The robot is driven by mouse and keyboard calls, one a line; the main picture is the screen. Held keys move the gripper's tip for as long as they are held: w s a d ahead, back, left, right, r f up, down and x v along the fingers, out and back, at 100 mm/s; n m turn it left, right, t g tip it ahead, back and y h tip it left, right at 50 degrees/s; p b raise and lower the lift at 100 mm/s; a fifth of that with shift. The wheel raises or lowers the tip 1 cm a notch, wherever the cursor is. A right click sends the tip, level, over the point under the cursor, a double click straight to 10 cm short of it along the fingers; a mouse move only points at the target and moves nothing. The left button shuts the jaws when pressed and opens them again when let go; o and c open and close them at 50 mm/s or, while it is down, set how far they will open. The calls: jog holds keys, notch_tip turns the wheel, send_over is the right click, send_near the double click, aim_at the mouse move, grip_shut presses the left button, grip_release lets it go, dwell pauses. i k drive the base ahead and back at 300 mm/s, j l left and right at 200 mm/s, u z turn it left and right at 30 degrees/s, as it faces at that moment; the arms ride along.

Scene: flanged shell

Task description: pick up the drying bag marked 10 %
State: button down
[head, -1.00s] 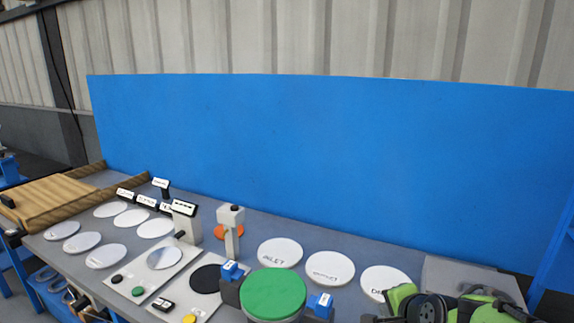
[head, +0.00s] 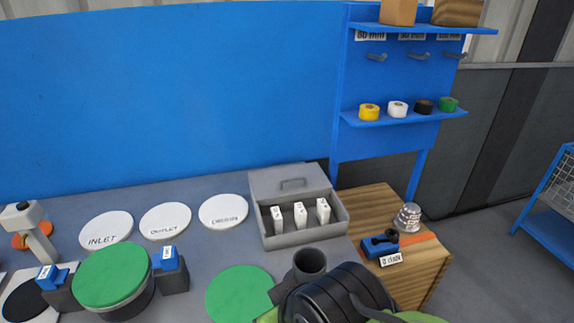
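Three small white upright packets, which look like the drying bags, stand in a row in an open grey box (head: 297,238) at the back right of the bench. They are the left bag (head: 278,221), the middle bag (head: 300,216) and the right bag (head: 323,211). Each has dark marks near its top, too small to read, so I cannot tell which is marked 10 %. The box's lid with a handle stands raised behind them. My black and green arm shows at the bottom, in front of the box. I cannot make out my gripper's fingers.
White discs marked INLET (head: 106,231) and OUTLET (head: 165,221), plus a third white disc (head: 223,211), lie left of the box. A green-topped drum (head: 112,275) sits between blue-topped blocks. A wooden block (head: 420,285) and a blue shelf rack (head: 390,140) stand right.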

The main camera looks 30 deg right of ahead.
aim_at(300, 213)
jog(key=z, duration=0.95)
